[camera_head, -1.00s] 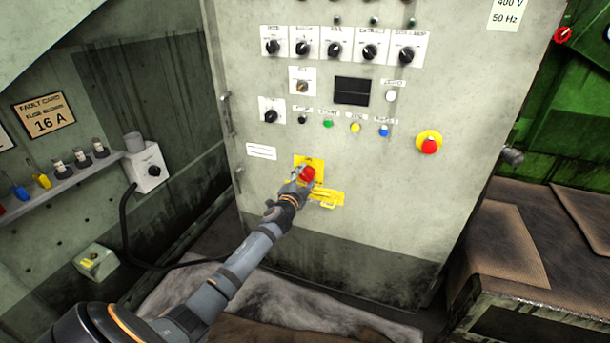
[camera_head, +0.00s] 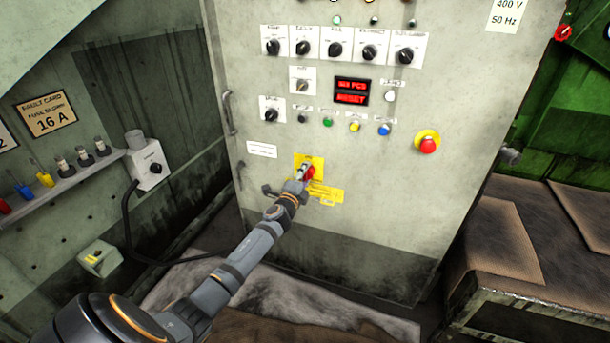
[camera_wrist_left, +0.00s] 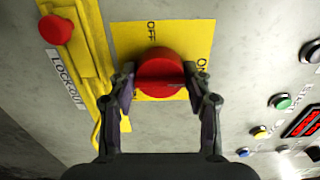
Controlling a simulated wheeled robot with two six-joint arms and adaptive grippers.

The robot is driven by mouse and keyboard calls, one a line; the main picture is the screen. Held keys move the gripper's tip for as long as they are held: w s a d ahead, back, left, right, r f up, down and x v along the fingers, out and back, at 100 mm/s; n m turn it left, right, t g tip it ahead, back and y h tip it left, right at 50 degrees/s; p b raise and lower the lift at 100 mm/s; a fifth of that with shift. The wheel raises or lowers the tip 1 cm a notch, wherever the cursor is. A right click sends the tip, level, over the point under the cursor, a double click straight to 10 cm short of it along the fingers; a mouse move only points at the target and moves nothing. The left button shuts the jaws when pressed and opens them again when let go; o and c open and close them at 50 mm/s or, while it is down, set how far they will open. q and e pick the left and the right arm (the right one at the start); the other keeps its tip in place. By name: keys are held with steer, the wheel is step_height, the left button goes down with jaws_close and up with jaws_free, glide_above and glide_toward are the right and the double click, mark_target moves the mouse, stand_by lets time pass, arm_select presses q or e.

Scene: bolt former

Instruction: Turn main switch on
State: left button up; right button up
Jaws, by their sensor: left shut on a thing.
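The main switch is a red rotary knob (camera_wrist_left: 160,74) on a yellow plate (camera_wrist_left: 185,36) marked OFF and, partly hidden, ON. In the head view the red knob (camera_head: 309,173) shows low on the grey cabinet front, partly covered by my gripper. My left gripper (camera_head: 300,178) is shut on the knob; in the left wrist view its two fingers (camera_wrist_left: 160,85) stand on either side of it. Beside it is a yellow lockout strip (camera_wrist_left: 82,50) with a smaller red knob (camera_wrist_left: 55,30). My right gripper is not in view.
A shelf with fuses and a black cable (camera_head: 125,220) are at the left. Brown mats lie at the right.

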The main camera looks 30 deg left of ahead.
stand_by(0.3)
arm_select(q)
steer(key=o, duration=1.2)
steer(key=shift+c, duration=0.2)
steer(key=v, duration=1.2)
steer(key=shift+f, duration=0.1)
